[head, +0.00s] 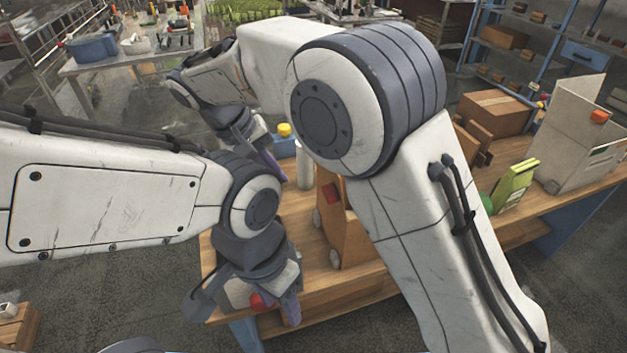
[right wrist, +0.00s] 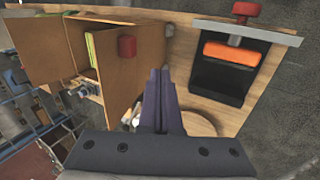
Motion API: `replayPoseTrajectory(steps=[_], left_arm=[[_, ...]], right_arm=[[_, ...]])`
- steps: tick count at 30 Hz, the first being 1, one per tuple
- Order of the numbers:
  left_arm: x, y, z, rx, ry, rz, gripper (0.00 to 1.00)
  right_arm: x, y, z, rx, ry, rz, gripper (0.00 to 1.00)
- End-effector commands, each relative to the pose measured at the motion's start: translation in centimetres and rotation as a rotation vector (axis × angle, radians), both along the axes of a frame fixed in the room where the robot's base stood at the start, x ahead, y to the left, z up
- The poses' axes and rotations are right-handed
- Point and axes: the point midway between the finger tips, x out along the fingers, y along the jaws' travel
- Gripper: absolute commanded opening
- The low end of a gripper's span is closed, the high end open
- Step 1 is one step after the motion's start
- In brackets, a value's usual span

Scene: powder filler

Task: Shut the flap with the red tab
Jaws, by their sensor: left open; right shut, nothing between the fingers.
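A brown panel (right wrist: 120,75) with a red tab (right wrist: 127,48) stands out at an angle from a brown box in the right wrist view. A red tab on brown board also shows in the head view (head: 331,193), partly behind my right arm. My right gripper (right wrist: 160,72) is shut and empty, its fingertips just right of the panel in that picture; whether they touch is unclear. In the head view it (head: 268,160) is partly hidden. My left gripper (head: 245,308) is open at the table's near edge, around or in front of a red knob (head: 262,301).
A grey plate (right wrist: 205,27) with the red knob lies by a black unit holding an orange block (right wrist: 236,54). A white bottle (head: 304,167) stands behind the brown box. A cardboard carton (head: 495,110) and pale panels (head: 565,130) occupy the table's right.

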Motion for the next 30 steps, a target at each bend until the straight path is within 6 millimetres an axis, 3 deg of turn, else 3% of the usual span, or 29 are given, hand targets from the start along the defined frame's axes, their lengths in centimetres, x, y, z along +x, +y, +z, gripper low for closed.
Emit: replayPoseTrajectory(steps=[12,19,30], left_arm=[[0.0,0.0,2.3,0.000,0.000,0.001,0.50],[0.0,0.0,4.0,0.000,0.000,0.001,0.50],[0.0,0.0,4.1,0.000,0.000,0.000,0.50]], right_arm=[[1.0,-3.8,-7.6,-0.002,0.007,-0.001,0.00],[2.1,-6.8,-6.7,0.002,0.003,-0.003,0.00],[2.3,-7.4,-6.8,0.003,0.002,0.000,0.00]])
